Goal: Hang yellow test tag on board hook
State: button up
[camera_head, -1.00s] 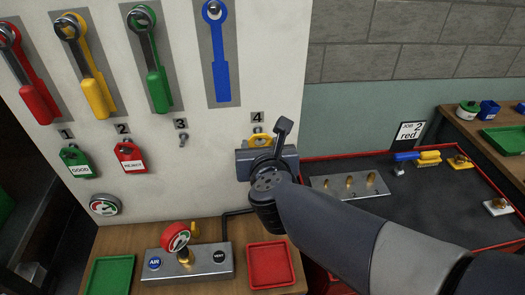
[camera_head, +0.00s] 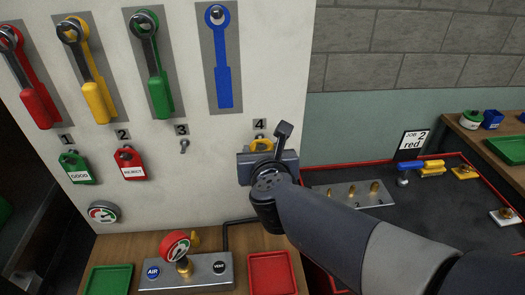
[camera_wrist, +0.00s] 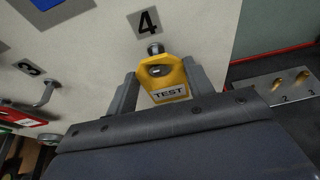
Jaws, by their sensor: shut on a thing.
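The yellow test tag (camera_wrist: 165,78) is between the two fingers of my gripper (camera_wrist: 163,88) in the wrist view, its "TEST" label facing the camera. The board hook under number 4 (camera_wrist: 155,48) shows just above the tag's top edge. I cannot tell whether the hook passes through the tag's hole. In the head view the tag's yellow top (camera_head: 262,144) shows below the number 4 plate, and my gripper (camera_head: 262,160) hides the rest. My gripper is shut on the tag, close to the white board (camera_head: 205,195).
Hook 3 (camera_head: 184,146) is empty. A green GOOD tag (camera_head: 77,167) and a red REJECT tag (camera_head: 129,162) hang under 1 and 2. Below are a valve block (camera_head: 200,270) and a red tray (camera_head: 271,275). A brass-pegged plate (camera_head: 350,196) lies right.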

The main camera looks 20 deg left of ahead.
jog(key=o, duration=1)
jog(key=p+v, duration=0.1)
jog(key=v, duration=0.9)
jog(key=shift+s+d+r, duration=0.15)
jog(key=shift+s, duration=0.2)
jog(key=x, duration=0.9)
jog(key=shift+w, duration=0.4)
